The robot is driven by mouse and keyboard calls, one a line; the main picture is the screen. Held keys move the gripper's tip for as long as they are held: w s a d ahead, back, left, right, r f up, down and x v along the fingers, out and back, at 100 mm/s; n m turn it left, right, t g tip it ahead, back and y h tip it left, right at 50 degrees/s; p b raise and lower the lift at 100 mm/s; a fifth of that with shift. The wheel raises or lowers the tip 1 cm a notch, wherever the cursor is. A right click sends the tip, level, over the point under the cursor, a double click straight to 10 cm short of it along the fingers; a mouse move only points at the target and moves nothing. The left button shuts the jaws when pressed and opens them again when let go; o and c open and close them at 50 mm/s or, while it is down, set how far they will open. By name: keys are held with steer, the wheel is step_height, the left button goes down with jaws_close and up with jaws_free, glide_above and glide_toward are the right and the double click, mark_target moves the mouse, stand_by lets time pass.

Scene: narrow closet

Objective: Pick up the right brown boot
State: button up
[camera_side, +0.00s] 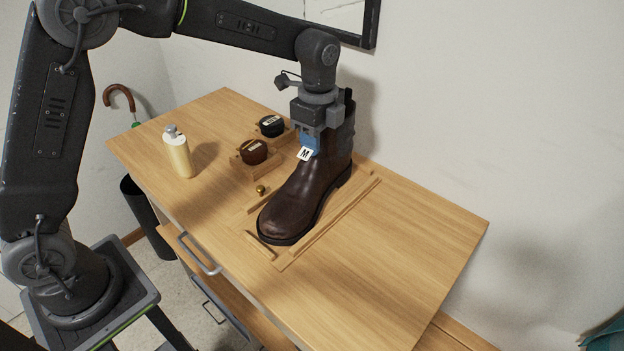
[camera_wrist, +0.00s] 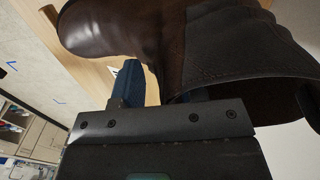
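One dark brown boot (camera_side: 308,192) stands upright on the wooden cabinet top, toe toward the front left. My gripper (camera_side: 317,138) points down at the boot's shaft, near its upper front. In the wrist view the boot (camera_wrist: 205,45) fills the top and right. There, one blue finger of my gripper (camera_wrist: 163,88) is outside the leather, and the other is mostly hidden, seemingly inside the shaft opening. The fingers are apart, with a visible gap between the outer finger and the shaft edge. A white tag marked M (camera_side: 305,154) shows by the blue finger. No second boot is visible.
Low wooden strips (camera_side: 335,220) frame the boot. Two small round tins, dark red (camera_side: 253,152) and black (camera_side: 271,126), sit on wooden holders left of it, with a brass knob (camera_side: 260,189) nearby. A cream bottle (camera_side: 178,152) stands farther left. The wall is close behind; the right top is clear.

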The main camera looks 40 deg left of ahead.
jaws_close()
steer(key=shift+r, duration=0.1)
stand_by(0.5)
